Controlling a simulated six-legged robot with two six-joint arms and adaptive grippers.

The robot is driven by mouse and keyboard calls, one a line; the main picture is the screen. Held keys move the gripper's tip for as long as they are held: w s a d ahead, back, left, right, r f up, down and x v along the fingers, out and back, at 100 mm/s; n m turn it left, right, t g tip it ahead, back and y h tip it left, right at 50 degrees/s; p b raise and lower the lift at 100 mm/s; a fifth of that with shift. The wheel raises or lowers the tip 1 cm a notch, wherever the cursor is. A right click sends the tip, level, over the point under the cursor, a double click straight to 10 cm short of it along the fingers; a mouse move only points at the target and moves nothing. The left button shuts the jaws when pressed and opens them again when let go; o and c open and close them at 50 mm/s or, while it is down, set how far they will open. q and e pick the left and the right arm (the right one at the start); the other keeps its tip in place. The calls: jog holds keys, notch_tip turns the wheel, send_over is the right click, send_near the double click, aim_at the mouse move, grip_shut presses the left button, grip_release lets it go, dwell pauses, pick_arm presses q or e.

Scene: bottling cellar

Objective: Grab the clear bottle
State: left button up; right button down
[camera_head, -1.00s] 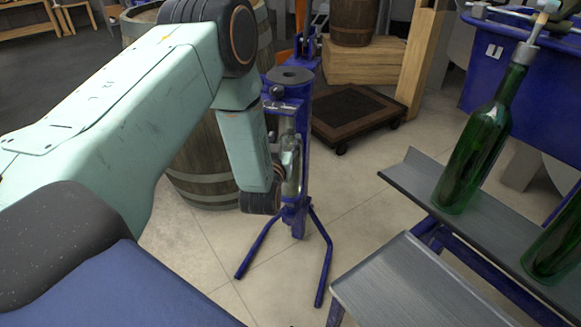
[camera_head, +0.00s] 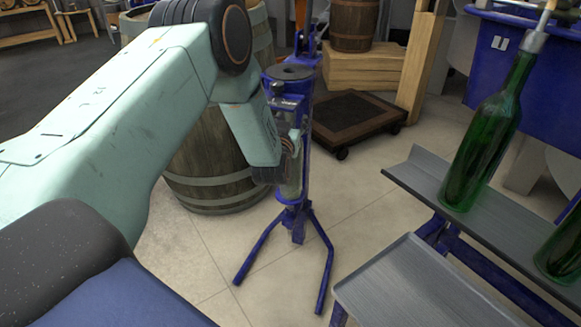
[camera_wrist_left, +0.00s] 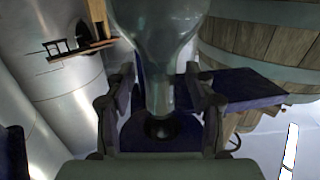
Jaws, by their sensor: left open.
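The clear bottle (camera_head: 291,187) stands in the blue floor corker (camera_head: 298,222), partly covered by my left arm in the head view. In the left wrist view the clear bottle (camera_wrist_left: 160,35) fills the top centre, its neck running down between the two fingers. My left gripper (camera_wrist_left: 160,108) is open, with a finger on each side of the neck. The fingers look apart from the glass, though contact is hard to judge. In the head view the fingers are mostly hidden behind the wrist. My right gripper is not in view.
A wooden barrel (camera_head: 210,165) stands close behind my left arm. Green bottles (camera_head: 490,135) stand on a grey sloped rack (camera_head: 425,180) at right. A low wheeled dolly (camera_head: 355,115) lies behind the corker. Tiled floor between corker and rack is clear.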

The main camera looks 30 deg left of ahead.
pick_arm(q)
grip_shut()
dwell(0.4)
jog(key=shift+w+r, duration=0.1)
jog(key=shift+r, duration=0.1)
dwell(0.3)
